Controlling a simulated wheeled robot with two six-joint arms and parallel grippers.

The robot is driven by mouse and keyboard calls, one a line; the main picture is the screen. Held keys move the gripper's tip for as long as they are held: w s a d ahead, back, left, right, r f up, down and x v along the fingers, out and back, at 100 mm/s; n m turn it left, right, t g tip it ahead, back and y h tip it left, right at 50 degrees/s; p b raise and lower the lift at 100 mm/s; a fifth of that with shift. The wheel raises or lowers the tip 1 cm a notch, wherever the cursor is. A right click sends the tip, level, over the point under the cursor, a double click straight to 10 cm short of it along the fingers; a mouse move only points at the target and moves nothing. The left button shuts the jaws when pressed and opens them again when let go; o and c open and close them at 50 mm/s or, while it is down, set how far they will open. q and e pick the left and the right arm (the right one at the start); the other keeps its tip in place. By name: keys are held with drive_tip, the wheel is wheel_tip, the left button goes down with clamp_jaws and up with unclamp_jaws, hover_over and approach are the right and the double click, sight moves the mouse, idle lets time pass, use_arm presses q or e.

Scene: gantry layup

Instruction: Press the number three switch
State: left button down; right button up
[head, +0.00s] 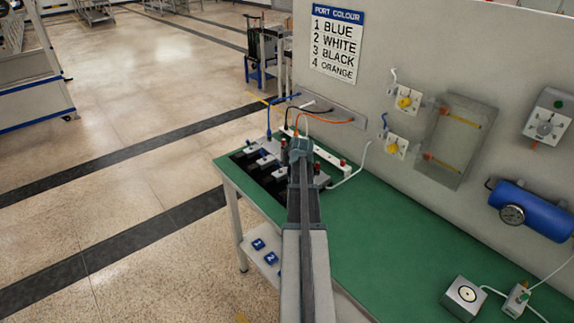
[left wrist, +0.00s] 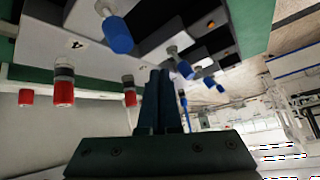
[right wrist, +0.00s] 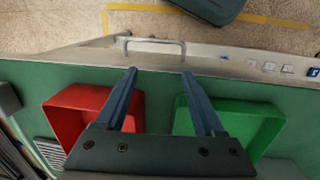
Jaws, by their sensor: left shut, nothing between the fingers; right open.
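The switch unit (head: 262,168) is a dark box with white plates on the green bench. In the left wrist view, a white plate marked 4 (left wrist: 78,45) carries a blue-capped lever (left wrist: 117,34). A second blue-capped lever (left wrist: 184,69) is farther along the row; its number is not legible, so I cannot tell which is three. My left gripper (head: 299,147) is over the unit's right side, fingers shut and empty; they also show in the left wrist view (left wrist: 162,80). My right gripper (right wrist: 158,75) is open and empty above the bench.
A wall sign (head: 336,46) lists 1 blue, 2 white, 3 black, 4 orange. Coloured cables (head: 325,121) run from a wall port strip. Red-capped posts (left wrist: 63,85) stand near the left fingers. A red bin (right wrist: 62,112) and a green bin (right wrist: 266,130) lie below my right gripper.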

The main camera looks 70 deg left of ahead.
use_arm(q)
drive_tip(key=p+v, duration=1)
drive_tip(key=v, duration=0.3)
drive_tip(key=shift+d+r, duration=0.2)
drive_tip(key=shift+r, duration=0.15)
